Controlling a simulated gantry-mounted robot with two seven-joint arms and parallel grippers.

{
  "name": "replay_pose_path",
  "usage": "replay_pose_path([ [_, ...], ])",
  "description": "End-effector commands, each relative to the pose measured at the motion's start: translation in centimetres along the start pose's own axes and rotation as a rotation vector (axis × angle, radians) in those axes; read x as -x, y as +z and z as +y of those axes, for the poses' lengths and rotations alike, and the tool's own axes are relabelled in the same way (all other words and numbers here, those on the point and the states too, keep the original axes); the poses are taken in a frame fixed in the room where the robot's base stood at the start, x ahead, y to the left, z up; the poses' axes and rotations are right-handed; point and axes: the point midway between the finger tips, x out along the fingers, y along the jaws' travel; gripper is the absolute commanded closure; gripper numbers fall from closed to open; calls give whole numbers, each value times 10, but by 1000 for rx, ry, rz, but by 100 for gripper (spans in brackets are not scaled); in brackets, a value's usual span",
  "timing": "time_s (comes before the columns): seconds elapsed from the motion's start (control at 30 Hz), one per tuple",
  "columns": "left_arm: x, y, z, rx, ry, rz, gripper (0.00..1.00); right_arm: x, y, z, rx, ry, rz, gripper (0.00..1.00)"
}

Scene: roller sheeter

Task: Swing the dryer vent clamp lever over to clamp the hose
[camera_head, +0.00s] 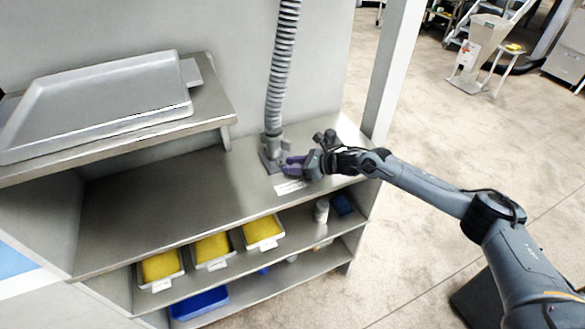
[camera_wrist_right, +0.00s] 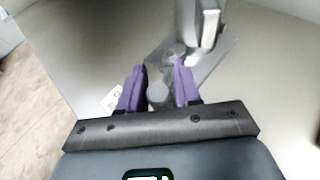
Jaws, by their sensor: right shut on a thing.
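A ribbed grey hose (camera_head: 281,65) hangs down to a grey vent fitting (camera_head: 271,147) on a square base at the right end of the bench shelf. In the right wrist view the fitting's pale pipe (camera_wrist_right: 207,25) and its flat base plate (camera_wrist_right: 215,50) show. My right gripper (camera_head: 289,165) reaches the fitting from the right. Its purple fingers (camera_wrist_right: 158,85) are shut on the clamp lever, whose round grey knob (camera_wrist_right: 157,94) shows between them. The lever's far end runs toward the pipe and is partly blurred. My left gripper is not in view.
A large metal tray (camera_head: 100,100) rests on the raised shelf at left. The bench shelf (camera_head: 160,200) between is clear. Below are yellow-filled bins (camera_head: 212,248), a white bottle (camera_head: 321,210) and a blue bin (camera_head: 199,302). A white label (camera_head: 291,187) lies near the front edge.

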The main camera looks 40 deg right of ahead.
Motion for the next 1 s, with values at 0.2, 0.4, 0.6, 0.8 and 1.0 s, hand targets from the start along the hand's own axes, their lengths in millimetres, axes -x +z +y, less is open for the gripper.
replay_pose_path([
  [0.2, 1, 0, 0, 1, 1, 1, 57, -2, 3, 5, 2, 14, -8, 100],
  [0.4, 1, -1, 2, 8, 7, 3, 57, -2, 3, 4, 2, 11, -7, 50],
  [0.6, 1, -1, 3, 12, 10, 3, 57, -1, 2, 2, 1, 6, -5, 50],
  [0.8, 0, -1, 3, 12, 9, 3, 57, 6, 1, 0, 1, 2, -3, 50],
  [1.0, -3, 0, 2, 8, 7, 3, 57, 31, -1, 0, 3, 3, -1, 50],
])
